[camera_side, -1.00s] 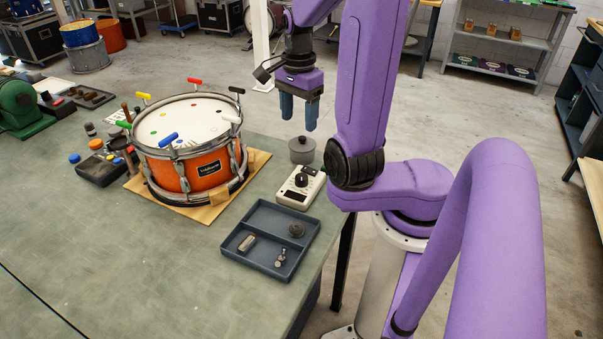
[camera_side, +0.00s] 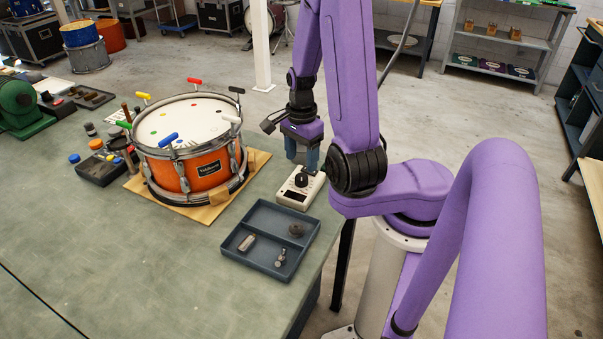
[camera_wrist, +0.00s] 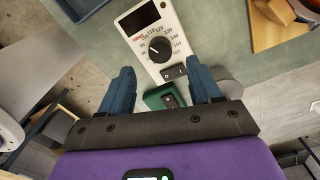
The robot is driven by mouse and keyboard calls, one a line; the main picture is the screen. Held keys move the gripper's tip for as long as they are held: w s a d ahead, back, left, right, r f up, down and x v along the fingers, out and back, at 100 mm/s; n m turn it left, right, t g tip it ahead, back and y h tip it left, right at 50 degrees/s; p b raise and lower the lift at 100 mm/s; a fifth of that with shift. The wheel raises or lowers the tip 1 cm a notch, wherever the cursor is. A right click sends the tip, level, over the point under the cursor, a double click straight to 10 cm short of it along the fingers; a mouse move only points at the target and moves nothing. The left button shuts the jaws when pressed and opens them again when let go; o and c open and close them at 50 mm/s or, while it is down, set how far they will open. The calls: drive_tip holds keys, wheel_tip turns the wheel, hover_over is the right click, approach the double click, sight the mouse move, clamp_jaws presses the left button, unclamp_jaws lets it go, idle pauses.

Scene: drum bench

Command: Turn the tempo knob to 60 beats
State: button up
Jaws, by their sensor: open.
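The tempo box (camera_side: 287,194) is a cream metronome unit near the bench's right edge, with a black tempo knob (camera_side: 301,181) on top. In the wrist view the black knob (camera_wrist: 160,50) sits inside a ring of printed numbers, with a dark display (camera_wrist: 138,17) beyond it. I cannot tell which number the knob points at. My gripper (camera_side: 301,165) is open, its blue fingers pointing down just behind the knob. In the wrist view the gripper (camera_wrist: 162,70) has its fingertips spread apart, short of the knob, with nothing held between them.
An orange drum (camera_side: 170,172) on a wooden board stands left of the box. A blue-grey tray (camera_side: 263,262) with small parts lies in front. A green block (camera_wrist: 163,98) and part of a grey round piece (camera_wrist: 231,89) are close to my fingers. The front-left bench is clear.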

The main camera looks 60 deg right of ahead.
sight(301, 177)
drive_tip(key=shift+f, duration=2.95)
drive_tip(key=c, duration=1)
